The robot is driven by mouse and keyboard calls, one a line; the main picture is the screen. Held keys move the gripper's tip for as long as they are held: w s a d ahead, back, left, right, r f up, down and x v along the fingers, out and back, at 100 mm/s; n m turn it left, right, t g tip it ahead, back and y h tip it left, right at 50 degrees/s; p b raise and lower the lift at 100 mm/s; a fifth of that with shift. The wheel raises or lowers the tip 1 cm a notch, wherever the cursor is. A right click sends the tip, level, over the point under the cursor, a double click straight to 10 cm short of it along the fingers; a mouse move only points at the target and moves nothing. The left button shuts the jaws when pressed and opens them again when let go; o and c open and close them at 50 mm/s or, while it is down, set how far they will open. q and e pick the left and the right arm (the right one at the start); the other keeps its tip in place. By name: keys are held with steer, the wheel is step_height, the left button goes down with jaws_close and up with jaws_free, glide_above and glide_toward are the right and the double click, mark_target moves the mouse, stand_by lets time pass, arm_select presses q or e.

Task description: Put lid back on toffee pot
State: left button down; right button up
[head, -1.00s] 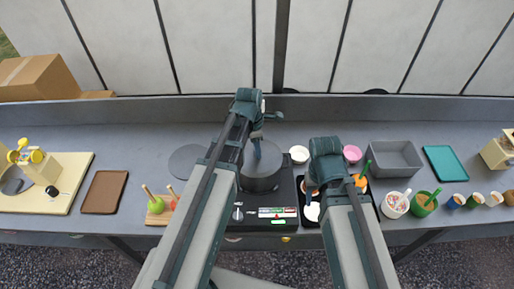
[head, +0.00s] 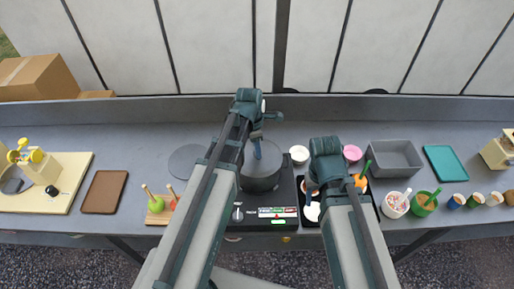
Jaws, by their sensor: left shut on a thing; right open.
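The dark grey toffee pot (head: 263,184) stands on the black cooker at the middle of the counter, partly hidden by my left arm. A dark grey round lid (head: 270,160) appears to cover its mouth. My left gripper (head: 257,153) points down over the pot, shut, apparently on the lid's knob, which the fingers hide. I cannot tell whether the lid sits flush on the rim. My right gripper (head: 313,186) is open over the black tray to the right of the cooker; its fingers are mostly hidden by its wrist.
A flat grey disc (head: 186,159) lies left of the pot, partly behind my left arm. Apples on sticks (head: 157,205) stand to the left. Bowls, a grey bin (head: 394,155) and several cups are to the right. A brown tray (head: 104,192) lies further left.

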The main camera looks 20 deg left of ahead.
arm_select(q)
steer(key=shift+f, duration=0.1)
stand_by(0.7)
jaws_free()
stand_by(0.4)
steer(key=shift+r+p, duration=3.5)
steer(key=shift+r, duration=0.05)
jaws_close()
steer(key=shift+f, duration=0.25)
